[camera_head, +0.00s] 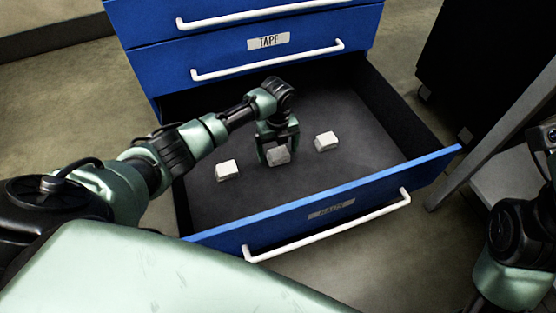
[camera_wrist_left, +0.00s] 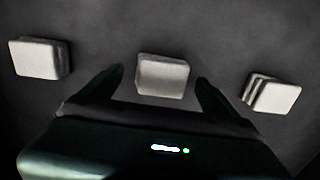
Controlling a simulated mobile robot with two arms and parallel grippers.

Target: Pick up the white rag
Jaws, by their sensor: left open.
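Three small folded rags lie in a row on the dark floor of the open drawer. The middle rag (camera_head: 278,157) looks greyer in the head view, in the shade of my gripper. A white rag (camera_head: 228,170) lies to its left and another white rag (camera_head: 326,141) to its right. My left gripper (camera_head: 279,152) points down over the middle rag, open, with one finger on each side of it. In the left wrist view the middle rag (camera_wrist_left: 163,76) shows between the fingertips, with a gap on both sides. My right gripper is not in view.
The open drawer (camera_head: 325,212) has a blue front with a white handle. Closed blue drawers (camera_head: 265,40), one labelled TAPE, stand above and behind it. A dark cabinet (camera_head: 475,50) and a grey metal leg (camera_head: 490,135) stand at the right.

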